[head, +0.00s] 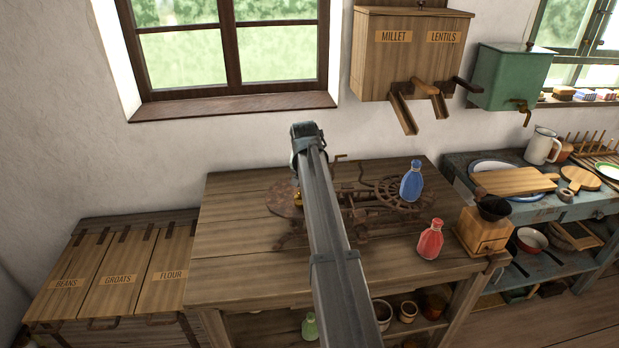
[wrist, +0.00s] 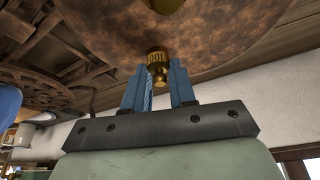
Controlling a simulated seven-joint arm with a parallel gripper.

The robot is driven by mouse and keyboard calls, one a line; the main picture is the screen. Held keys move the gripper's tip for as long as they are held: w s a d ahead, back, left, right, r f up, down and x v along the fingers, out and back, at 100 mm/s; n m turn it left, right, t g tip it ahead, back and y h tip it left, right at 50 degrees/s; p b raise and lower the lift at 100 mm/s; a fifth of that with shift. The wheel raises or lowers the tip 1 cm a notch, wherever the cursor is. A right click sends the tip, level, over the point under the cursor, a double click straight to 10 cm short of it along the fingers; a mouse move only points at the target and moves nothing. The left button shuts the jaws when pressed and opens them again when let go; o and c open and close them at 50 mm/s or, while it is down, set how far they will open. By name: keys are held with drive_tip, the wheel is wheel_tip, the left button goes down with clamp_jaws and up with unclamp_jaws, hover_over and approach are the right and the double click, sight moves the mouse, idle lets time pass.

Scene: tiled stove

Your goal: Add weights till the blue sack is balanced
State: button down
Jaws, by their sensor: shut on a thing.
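The blue sack (head: 411,182) stands on the right-hand plate (head: 388,196) of a rusty balance scale; its edge shows at the left of the wrist view (wrist: 9,104). The left-hand round brown pan (head: 280,199) is partly behind my arm and fills the top of the wrist view (wrist: 225,38). A brass weight (wrist: 162,5) sits on that pan, cut off by the frame. My gripper (wrist: 158,82) is shut on a second small brass weight (wrist: 157,62), whose label looks like 100, at the pan. I cannot tell whether it touches the pan. In the head view my arm hides the fingers.
A red sack (head: 430,240) and a coffee grinder (head: 483,230) stand at the table's right. A green sack (head: 309,327) is on the shelf below. The wooden table's (head: 235,235) left part is clear. The MILLET and LENTILS dispenser (head: 410,55) hangs above.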

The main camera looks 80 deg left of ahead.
drive_tip(key=c, duration=0.8)
unclamp_jaws()
drive_tip(key=shift+c, duration=0.2)
drive_tip(key=v, duration=1.3)
drive_tip(key=shift+r, duration=0.35)
